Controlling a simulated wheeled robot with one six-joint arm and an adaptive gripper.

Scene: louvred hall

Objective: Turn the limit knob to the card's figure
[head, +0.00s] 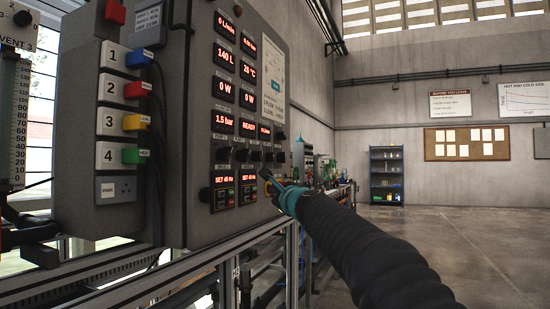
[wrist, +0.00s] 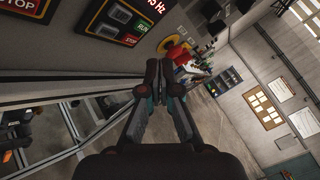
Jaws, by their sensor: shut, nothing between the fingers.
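A grey control panel (head: 205,60) fills the left of the head view. A row of small dark knobs (head: 241,155) sits below its red displays; their labels are too small to read, so I cannot tell which is the limit knob. A pale printed sheet (head: 273,75) is on the panel's upper right; I cannot read a figure on it or tell whether it is the card. My gripper (head: 270,180) is at the panel's lower right, below the knob row. In the wrist view my gripper (wrist: 161,76) is shut and empty, with its fingertips together.
A red button on a yellow base (wrist: 178,52) stands just beyond my fingertips in the wrist view. Coloured plugs (head: 137,89) and a dark cable are left on the panel. Metal framing (head: 150,265) runs below it. The floor (head: 450,240) to the right is clear.

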